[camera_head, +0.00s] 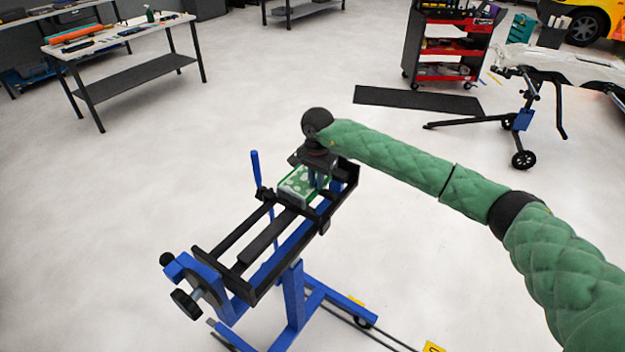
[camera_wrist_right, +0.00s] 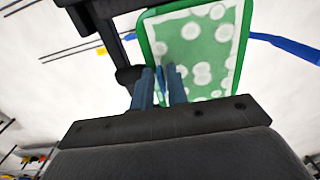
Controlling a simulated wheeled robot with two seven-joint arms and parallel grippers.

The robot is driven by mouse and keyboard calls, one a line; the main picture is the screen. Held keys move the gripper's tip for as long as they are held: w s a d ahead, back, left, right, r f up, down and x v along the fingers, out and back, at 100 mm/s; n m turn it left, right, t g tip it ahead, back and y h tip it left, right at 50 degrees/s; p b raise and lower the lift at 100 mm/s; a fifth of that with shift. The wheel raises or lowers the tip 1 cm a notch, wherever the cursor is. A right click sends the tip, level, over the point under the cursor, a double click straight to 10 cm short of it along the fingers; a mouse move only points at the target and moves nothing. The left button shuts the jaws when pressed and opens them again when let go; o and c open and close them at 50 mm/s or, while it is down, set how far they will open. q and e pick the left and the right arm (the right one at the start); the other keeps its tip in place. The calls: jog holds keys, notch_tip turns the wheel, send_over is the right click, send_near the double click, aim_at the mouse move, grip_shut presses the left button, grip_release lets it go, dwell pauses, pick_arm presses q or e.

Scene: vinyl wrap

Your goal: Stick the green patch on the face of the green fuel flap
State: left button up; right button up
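The green fuel flap (camera_head: 283,188) lies near the far end of the black and blue stand, with a green rim. It also shows in the right wrist view (camera_wrist_right: 243,40). A pale green sheet with white spots, which looks like the green patch (camera_wrist_right: 205,40), covers its face inside the rim; I cannot tell whether it is stuck down. My right gripper (camera_wrist_right: 160,72) points at the flap, its blue fingers close together over the lower left of the patch, with no object seen between them. Contact is unclear. My left gripper is out of view.
The stand (camera_head: 262,250) has black rails, blue legs and a blue lever (camera_head: 256,170) beside the flap. A white-topped workbench (camera_head: 110,42) stands at the back left, a red tool cart (camera_head: 447,45) at the back right. The floor around the stand is mostly clear.

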jog(key=shift+o, duration=1.1)
